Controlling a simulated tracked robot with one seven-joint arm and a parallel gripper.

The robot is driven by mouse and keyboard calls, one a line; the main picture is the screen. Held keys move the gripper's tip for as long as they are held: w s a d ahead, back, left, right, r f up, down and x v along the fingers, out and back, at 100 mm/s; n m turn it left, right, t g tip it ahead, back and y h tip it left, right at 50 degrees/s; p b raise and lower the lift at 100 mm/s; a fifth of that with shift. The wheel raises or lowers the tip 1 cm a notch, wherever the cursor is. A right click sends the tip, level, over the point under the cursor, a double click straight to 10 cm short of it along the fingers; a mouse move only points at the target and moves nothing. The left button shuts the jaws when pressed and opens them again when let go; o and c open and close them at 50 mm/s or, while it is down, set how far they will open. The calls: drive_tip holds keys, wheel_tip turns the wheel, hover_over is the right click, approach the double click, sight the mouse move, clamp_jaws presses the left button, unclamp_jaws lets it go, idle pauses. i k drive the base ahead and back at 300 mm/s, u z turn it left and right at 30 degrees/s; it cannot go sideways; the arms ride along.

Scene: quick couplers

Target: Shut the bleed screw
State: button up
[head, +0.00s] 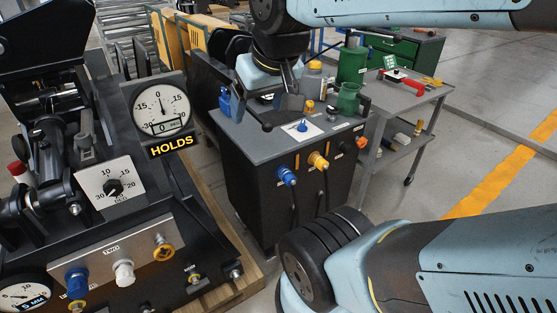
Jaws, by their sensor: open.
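My gripper (281,103) points down over the grey top of the dark cabinet, open, with its dark fingers apart. I see nothing held between them. A small brass screw fitting (194,279) sits low on the front of the black machine at left, below a small label too small to read surely. It may be the bleed screw; its thread and how far it is turned cannot be told. My gripper is well behind and to the right of it. A small blue part (302,126) stands on a white plate on the cabinet top, just right of my gripper.
The machine's metal panel (115,250) carries blue, white and yellow couplers. A dial gauge (162,108) stands above a "HOLDS" sign. The cabinet (262,170) has blue and yellow couplers with hoses on its front. Green containers (352,63) stand at its back. A grey cart is at right; floor beyond is clear.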

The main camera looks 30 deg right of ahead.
sight(310, 103)
drive_tip(key=z, duration=0.9)
drive_tip(key=k, duration=1.2)
drive_tip(key=z, duration=1)
drive_tip(key=i, duration=1.2)
drive_tip(key=u, duration=0.7)
drive_tip(key=i, duration=0.85)
drive_tip(key=u, duration=0.95)
drive_tip(key=i, duration=0.5)
drive_tip(key=u, duration=0.35)
drive_tip(key=k, duration=0.3)
